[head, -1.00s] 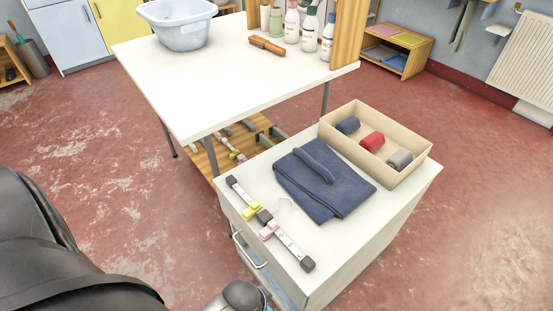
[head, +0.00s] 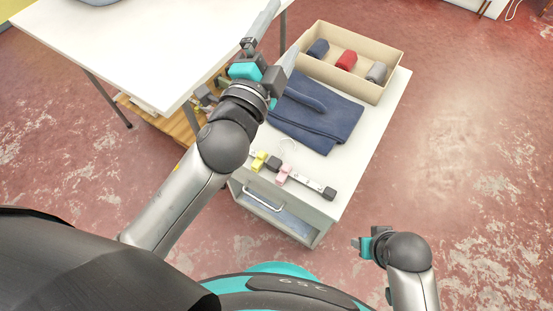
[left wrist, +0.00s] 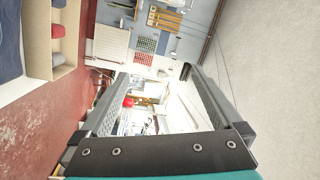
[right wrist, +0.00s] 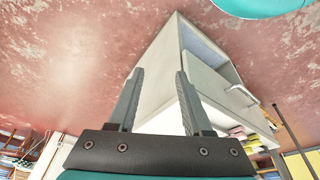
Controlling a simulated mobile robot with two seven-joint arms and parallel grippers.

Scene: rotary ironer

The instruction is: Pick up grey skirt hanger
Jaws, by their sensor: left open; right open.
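The skirt hanger (head: 310,183) lies on the white top of a small cabinet in the head view.
A folded dark blue cloth (head: 318,115) lies just behind the hanger. A beige box (head: 385,88) with rolled cloths stands at the cabinet's back. The cabinet has a drawer handle (head: 262,201) at its front. A larger white table (head: 150,45) stands at upper left.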

